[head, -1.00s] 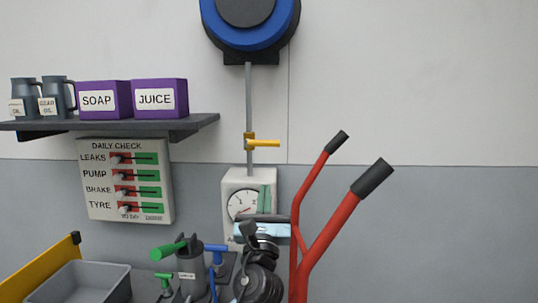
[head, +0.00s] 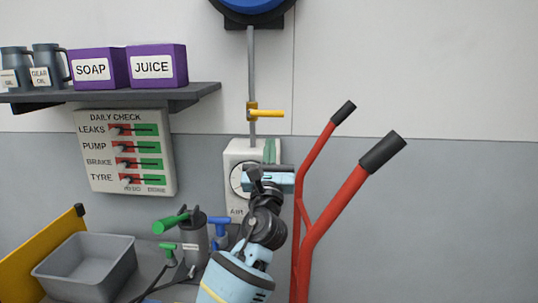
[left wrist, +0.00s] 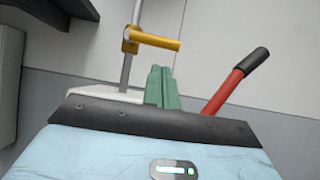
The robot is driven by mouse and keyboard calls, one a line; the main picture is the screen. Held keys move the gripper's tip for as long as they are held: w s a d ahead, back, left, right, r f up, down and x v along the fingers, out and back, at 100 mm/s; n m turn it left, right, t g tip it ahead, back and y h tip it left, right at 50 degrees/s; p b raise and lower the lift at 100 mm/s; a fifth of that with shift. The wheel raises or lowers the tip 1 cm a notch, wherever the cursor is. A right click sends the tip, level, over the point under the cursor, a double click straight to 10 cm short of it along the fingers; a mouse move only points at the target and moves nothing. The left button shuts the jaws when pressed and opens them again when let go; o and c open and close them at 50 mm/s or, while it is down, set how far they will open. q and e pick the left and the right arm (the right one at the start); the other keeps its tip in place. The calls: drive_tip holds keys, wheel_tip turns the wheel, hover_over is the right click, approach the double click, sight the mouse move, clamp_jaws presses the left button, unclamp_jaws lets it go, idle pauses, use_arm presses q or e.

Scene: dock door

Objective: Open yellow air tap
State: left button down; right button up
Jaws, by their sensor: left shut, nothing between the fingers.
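The yellow air tap (head: 265,113) sits on a thin grey vertical pipe (head: 251,70), its handle pointing right, across the pipe. The tap also shows in the left wrist view (left wrist: 150,39), above and beyond my fingers. My left gripper (head: 271,151) is in front of the white gauge box (head: 238,158), below the tap and apart from it. Its green fingers (left wrist: 160,87) are shut with nothing between them. My left arm hides much of the gauge. My right gripper is not in view.
A red hand truck's handles (head: 343,195) rise close to the right of my left gripper. A shelf (head: 110,95) with jugs and purple boxes is at left, above the daily check board (head: 125,150). A grey bin (head: 85,268) and green-handled tool (head: 171,222) are lower left. The wall right of the tap is clear.

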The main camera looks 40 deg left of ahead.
sight(267, 113)
use_arm(q)
drive_tip(key=x, duration=0.6)
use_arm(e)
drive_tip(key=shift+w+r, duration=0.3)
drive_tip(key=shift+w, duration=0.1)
use_arm(q)
drive_tip(key=shift+w, duration=0.1)
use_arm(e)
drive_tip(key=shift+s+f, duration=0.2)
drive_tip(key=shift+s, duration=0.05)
use_arm(q)
drive_tip(key=shift+d+r+n+y, duration=0.15)
drive_tip(key=shift+n+y, duration=0.15)
drive_tip(key=shift+n, duration=0.4)
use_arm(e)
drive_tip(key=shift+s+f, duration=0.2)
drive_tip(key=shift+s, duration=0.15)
